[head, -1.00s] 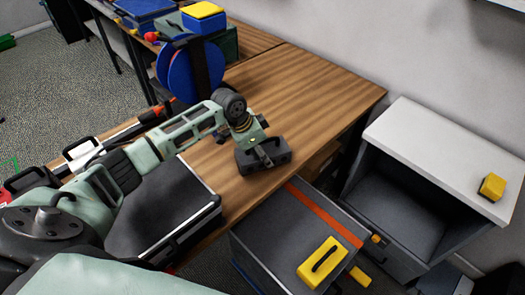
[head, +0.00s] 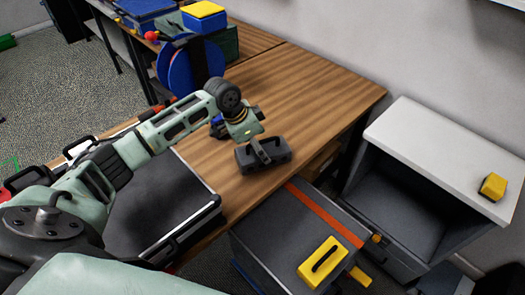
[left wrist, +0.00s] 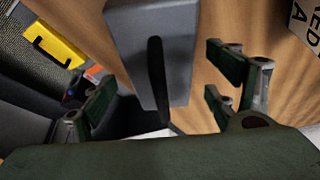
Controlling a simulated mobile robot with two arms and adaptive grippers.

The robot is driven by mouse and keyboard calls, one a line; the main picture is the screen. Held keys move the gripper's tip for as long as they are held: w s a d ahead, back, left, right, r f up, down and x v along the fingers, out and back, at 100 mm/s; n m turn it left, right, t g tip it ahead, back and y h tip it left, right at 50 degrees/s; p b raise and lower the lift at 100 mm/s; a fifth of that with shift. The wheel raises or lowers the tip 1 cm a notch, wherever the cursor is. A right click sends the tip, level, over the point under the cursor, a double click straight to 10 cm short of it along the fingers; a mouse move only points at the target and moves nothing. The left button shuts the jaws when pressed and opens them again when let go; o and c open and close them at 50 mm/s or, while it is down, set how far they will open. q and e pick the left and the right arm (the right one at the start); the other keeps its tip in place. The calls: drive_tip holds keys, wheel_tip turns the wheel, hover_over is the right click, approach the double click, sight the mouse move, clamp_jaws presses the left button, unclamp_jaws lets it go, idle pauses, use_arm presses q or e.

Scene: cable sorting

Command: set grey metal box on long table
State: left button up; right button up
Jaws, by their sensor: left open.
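The grey metal box (head: 262,158), small with a dark handle on top, sits upright on the long wooden table (head: 310,90), near its front edge. My left gripper (head: 262,142) is just above the box and open. In the left wrist view the box (left wrist: 178,45) and its black handle lie between and beyond the spread fingers of the gripper (left wrist: 165,95). The fingers look clear of the box's sides. My right gripper is in neither view.
A large black case (head: 150,205) lies left of the box. A blue cable reel (head: 178,65) stands behind. The table's right part is clear.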

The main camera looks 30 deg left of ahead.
use_arm(q)
drive_tip(key=v, duration=0.8)
drive_tip(key=shift+s+r+b, duration=0.15)
drive_tip(key=shift+r+b, duration=0.15)
